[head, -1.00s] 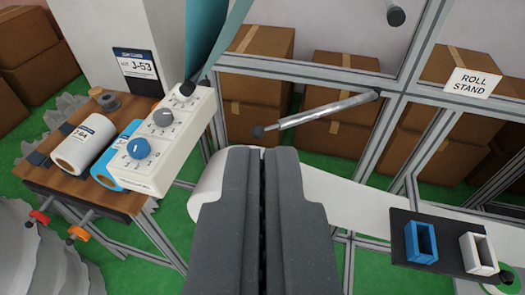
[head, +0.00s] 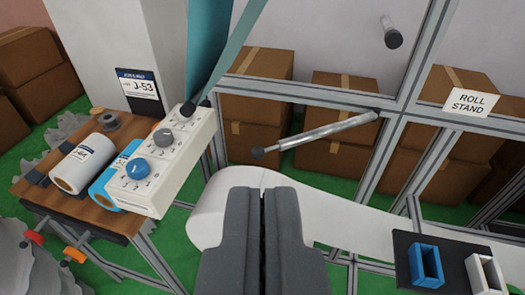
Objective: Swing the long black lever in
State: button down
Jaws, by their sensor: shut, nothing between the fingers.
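A long lever (head: 325,131) is in the upper middle of the head view. My gripper (head: 263,190) is at the bottom centre, fingers shut together and empty. In the picture its tips are below the lever, with a visible gap; they do not touch it.
A control box (head: 163,160) with several knobs stands at left, by a wooden table (head: 95,212) bearing rolls. The white web (head: 345,205) runs behind my gripper. A black panel (head: 402,243) with blue and white holders is at lower right. Cartons (head: 345,100) stand behind the frame.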

aim_at(258, 154)
jog(key=c, duration=2.1)
grip_release()
jog(key=shift+c, duration=0.2)
